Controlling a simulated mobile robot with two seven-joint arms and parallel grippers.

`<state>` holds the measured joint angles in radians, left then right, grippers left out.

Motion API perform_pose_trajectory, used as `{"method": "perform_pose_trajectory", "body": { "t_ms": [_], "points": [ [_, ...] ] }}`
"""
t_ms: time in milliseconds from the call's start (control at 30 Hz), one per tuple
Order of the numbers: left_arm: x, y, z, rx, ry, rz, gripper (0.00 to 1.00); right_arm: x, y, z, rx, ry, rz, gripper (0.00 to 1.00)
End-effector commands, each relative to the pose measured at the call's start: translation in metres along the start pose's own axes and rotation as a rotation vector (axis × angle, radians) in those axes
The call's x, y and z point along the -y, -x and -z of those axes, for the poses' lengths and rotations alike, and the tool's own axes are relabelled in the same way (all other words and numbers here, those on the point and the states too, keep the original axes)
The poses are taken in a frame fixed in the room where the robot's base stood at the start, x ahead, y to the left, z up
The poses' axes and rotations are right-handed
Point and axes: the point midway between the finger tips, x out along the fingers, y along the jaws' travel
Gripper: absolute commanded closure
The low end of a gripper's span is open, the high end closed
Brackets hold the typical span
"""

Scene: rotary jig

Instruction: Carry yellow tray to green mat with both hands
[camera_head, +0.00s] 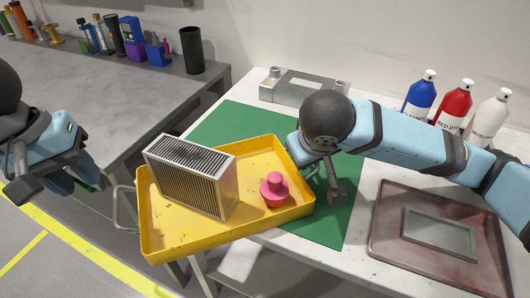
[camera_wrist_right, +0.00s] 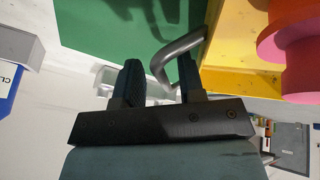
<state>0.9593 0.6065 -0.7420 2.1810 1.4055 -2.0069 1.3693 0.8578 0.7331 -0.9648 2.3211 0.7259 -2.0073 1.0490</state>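The yellow tray (camera_head: 280,222) lies partly over the green mat (camera_head: 335,222), with its left part jutting past the table edge. A grey finned block (camera_head: 190,178) and a pink knobbed piece (camera_head: 274,190) stand in it. My left gripper (camera_head: 82,180) is open and empty, apart from the tray's left handle (camera_head: 122,208). My right gripper (camera_wrist_right: 160,72) is open at the tray's right handle (camera_wrist_right: 178,46); the handle bar shows between its fingers in the right wrist view. In the head view the right hand mostly hides this handle.
A brown tray (camera_head: 385,240) with a grey plate lies at the right. Blue (camera_head: 419,95), red (camera_head: 454,103) and white (camera_head: 488,115) bottles stand behind my right arm. A metal fixture (camera_head: 303,85) sits behind the mat. A grey bench (camera_head: 100,95) stands at the left.

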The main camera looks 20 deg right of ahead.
Motion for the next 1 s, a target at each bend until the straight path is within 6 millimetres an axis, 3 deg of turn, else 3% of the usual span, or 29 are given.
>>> {"method": "perform_pose_trajectory", "body": {
  "t_ms": [33, 267, 1000],
  "points": [
    [0.002, -0.004, 0.0, -0.002, 0.0, 0.0, 0.64, 0.013, -0.012, -0.012, 0.022, 0.014, 0.022, 0.64],
    [0.002, 0.001, -0.001, 0.0, 0.0, -0.001, 0.64, 0.013, -0.005, -0.01, 0.018, 0.015, 0.021, 0.64],
    [0.001, 0.006, -0.001, 0.0, 0.0, -0.001, 0.64, 0.008, 0.073, 0.0, -0.005, 0.007, -0.007, 0.64]
  ]
}}
